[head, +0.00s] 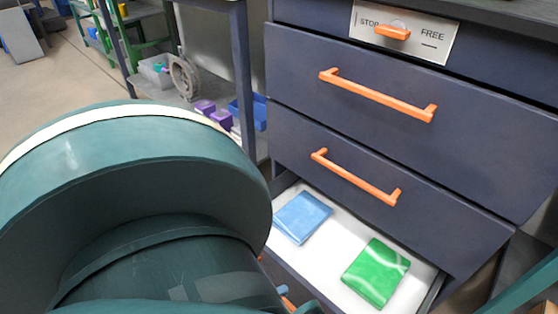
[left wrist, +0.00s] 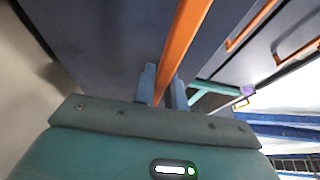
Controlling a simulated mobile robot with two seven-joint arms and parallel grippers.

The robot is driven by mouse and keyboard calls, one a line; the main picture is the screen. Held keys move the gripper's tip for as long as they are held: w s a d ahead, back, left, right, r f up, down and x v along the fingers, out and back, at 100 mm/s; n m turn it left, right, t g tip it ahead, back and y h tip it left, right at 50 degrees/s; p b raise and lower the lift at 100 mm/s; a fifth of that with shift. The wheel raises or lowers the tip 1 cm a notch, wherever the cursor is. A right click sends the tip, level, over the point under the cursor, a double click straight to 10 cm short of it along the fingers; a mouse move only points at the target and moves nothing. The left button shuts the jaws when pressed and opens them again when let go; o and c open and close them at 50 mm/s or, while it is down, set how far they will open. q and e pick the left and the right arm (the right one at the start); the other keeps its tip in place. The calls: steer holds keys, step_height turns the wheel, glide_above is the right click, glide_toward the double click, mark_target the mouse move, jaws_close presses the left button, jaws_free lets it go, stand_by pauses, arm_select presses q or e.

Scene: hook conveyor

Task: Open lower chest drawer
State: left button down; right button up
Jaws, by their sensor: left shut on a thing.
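The dark blue chest has an open lower drawer with a white inside (head: 335,243). A blue packet (head: 302,217) and a green packet (head: 376,273) lie in it. Its orange handle (left wrist: 184,38) crosses the left wrist view. My left gripper (left wrist: 163,88) is shut on this handle, with a blue-grey finger on each side of the bar. In the head view my teal left arm hides most of the gripper and the drawer's front; only small bits of orange show beside it. My right gripper is not in view.
Above the open drawer are two closed drawer fronts with orange handles, the upper (head: 378,95) and the lower (head: 355,178). A STOP/FREE plate (head: 405,31) with an orange knob sits higher. A shelf with purple and blue bins (head: 220,118) stands left of the chest.

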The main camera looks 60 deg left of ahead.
arm_select(q)
steer(key=shift+s, duration=0.15)
steer(key=c, duration=1.4)
jaws_free()
steer(key=shift+c, duration=0.2)
steer(key=s+a, duration=0.2)
steer(key=s, duration=1.1)
